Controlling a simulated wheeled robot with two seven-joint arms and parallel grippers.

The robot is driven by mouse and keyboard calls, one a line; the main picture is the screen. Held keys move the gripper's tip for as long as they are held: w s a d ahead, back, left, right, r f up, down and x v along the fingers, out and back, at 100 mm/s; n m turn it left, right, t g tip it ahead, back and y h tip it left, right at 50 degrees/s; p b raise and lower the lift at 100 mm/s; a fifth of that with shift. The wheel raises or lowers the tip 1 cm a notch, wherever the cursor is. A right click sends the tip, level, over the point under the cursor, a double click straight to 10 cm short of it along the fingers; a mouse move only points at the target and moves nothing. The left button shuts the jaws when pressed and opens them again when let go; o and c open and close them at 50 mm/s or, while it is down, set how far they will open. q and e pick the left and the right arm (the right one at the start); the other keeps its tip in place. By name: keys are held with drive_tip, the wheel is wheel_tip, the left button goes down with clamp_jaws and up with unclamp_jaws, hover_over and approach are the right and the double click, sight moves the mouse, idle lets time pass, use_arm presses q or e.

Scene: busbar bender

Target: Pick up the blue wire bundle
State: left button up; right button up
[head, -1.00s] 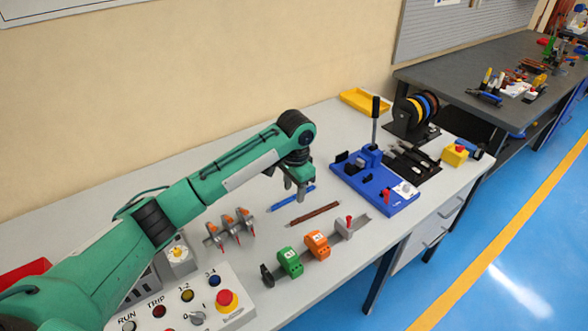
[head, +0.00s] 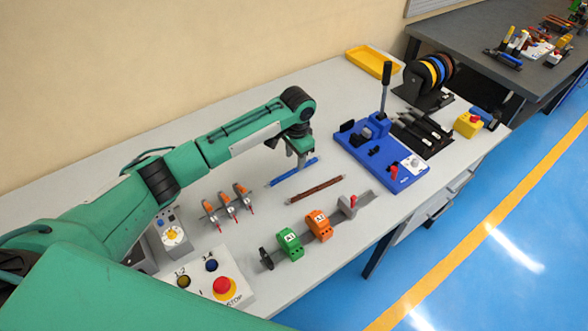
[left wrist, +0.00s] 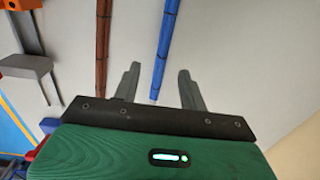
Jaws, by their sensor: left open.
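The blue wire bundle (head: 292,172) lies on the grey-white table. It also shows in the left wrist view (left wrist: 165,42), running between the directions of the two fingers. My left gripper (head: 302,160) is at the bundle in the head view, pointing down. In the left wrist view my left gripper (left wrist: 158,82) has its fingers apart, one to each side of the bundle's line, with nothing held. Whether the fingertips touch the table cannot be told. My right gripper is not in view.
A brown wire bundle (head: 316,190) lies close beside the blue one. A blue bending tool (head: 385,155) stands to the right. Several orange-and-grey parts (head: 227,205) lie left. A yellow tray (head: 372,63) is at the back.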

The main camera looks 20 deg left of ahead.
sight(295, 168)
use_arm(q)
drive_tip(key=f, duration=0.3)
drive_tip(key=f+p, duration=0.1)
drive_tip(key=f, duration=0.1)
drive_tip(key=shift+w, duration=0.4)
clamp_jaws()
